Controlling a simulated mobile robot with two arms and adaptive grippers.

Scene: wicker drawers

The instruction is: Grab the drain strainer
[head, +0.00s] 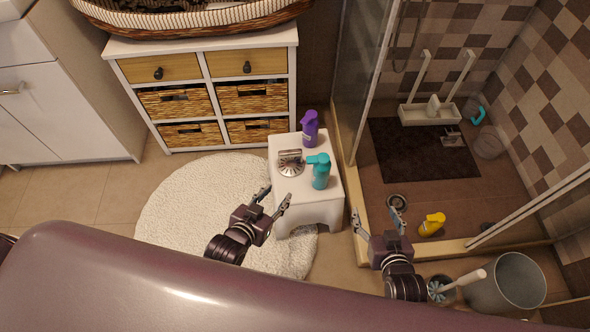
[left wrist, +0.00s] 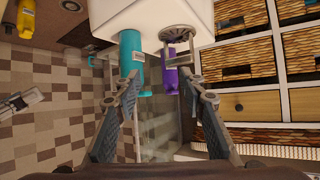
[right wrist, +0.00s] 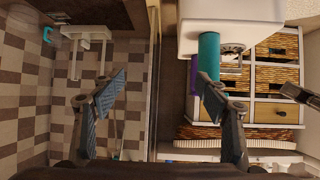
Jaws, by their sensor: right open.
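The drain strainer (head: 291,165), a round metal slotted piece with a raised metal part behind it, sits on the white stool (head: 308,211). In the left wrist view the strainer (left wrist: 175,34) is at the top, beyond my fingers. In the right wrist view it is partly hidden behind the teal bottle. My left gripper (head: 274,197) is open and empty near the stool's front left corner, apart from the strainer. My right gripper (head: 377,215) is open and empty to the right of the stool, by the shower's edge.
On the stool, a teal bottle (head: 320,172) stands close to the strainer's right and a purple bottle (head: 310,128) stands behind. A yellow bottle (head: 432,224) and a round drain (head: 397,202) are on the shower floor. A bucket (head: 507,284) stands at lower right.

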